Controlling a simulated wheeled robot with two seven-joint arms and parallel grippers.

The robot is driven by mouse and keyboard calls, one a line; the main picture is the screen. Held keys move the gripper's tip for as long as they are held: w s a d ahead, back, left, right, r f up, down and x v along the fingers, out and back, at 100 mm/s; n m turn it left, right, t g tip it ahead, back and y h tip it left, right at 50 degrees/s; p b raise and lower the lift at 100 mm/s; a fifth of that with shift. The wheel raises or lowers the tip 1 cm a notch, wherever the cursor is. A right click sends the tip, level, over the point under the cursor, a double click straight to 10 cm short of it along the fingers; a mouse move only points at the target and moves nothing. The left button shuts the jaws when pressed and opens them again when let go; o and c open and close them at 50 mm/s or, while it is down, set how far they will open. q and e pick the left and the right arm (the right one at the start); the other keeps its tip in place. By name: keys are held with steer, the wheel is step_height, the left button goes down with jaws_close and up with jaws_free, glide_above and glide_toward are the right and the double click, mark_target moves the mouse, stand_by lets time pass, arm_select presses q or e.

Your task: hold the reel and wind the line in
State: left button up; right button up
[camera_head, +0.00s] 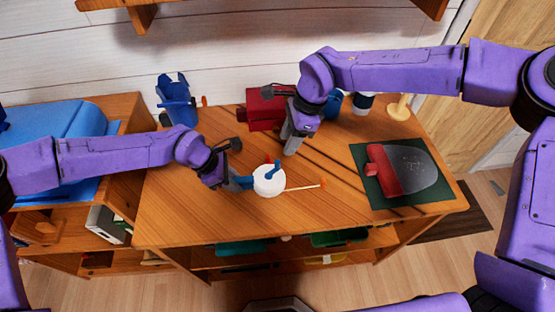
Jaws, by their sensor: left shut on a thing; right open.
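The reel (268,181) is a white round drum with blue parts, near the front middle of the wooden desk. A blue crank-like piece with a red end stands at its top. A pale line (304,187) runs from the drum to the right across the desk, with a small red-orange piece at its far end. My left gripper (242,183) is shut on the reel's left side, where a blue part shows; the exact grip is partly hidden. My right gripper (291,148) is open and points down, behind and slightly right of the reel, apart from it.
Behind stand a blue object (179,106), a dark red box (263,110), a blue cup (332,104), a dark cup (362,103) and a cream knobbed object (399,108). A green mat (372,193) with a red and grey item lies right. The desk's front left is clear.

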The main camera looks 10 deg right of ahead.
mark_target(279, 161)
steer(key=x, duration=0.8)
steer(key=shift+a+f, duration=0.1)
steer(key=shift+f, duration=0.2)
steer(key=c, duration=0.8)
